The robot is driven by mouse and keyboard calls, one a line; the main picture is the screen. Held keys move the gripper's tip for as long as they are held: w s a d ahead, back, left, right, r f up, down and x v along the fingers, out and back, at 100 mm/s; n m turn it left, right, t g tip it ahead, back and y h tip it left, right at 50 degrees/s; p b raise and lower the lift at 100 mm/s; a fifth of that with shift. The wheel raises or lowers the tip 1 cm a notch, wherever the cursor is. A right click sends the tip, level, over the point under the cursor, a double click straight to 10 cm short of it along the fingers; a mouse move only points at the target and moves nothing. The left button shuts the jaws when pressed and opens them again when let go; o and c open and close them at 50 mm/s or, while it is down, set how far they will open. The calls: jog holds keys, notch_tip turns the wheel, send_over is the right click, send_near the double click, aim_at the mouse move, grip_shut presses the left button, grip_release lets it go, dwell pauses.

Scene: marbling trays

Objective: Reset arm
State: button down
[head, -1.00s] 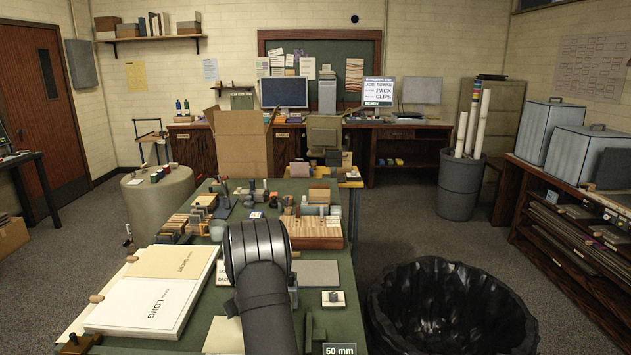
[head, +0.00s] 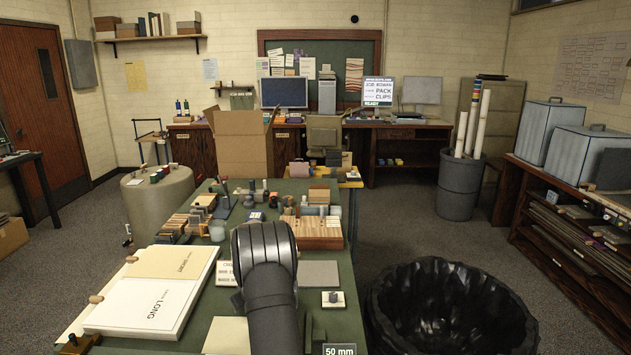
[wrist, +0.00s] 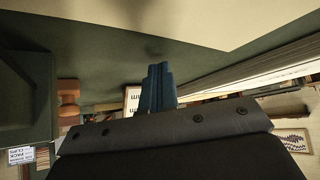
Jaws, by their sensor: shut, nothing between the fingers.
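My gripper (wrist: 160,68) shows in the wrist view as two dark blue fingers pressed together, with nothing between them. It is beyond the dark edge of my wrist housing, near the green table surface (wrist: 90,30). In the head view my dark arm rises from the bottom middle over the green table, and my gripper is hidden there. A cream board (wrist: 250,20) fills the upper right of the wrist view, apart from the fingers as far as I can tell.
White "LONG" and cream "SHORT" boards (head: 145,300) lie at the table's left. A striped wooden block (head: 315,233) and several small tools stand at its far end. A small white square with a dark piece (head: 333,299) lies right of my arm. A black-lined bin (head: 450,310) stands at the right.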

jog(key=v, duration=0.7)
jog(key=shift+r, duration=0.1)
jog(key=shift+s+r+m, duration=0.15)
jog(key=shift+r+m, duration=0.05)
jog(key=shift+m, duration=0.2)
jog(key=shift+d, duration=0.1)
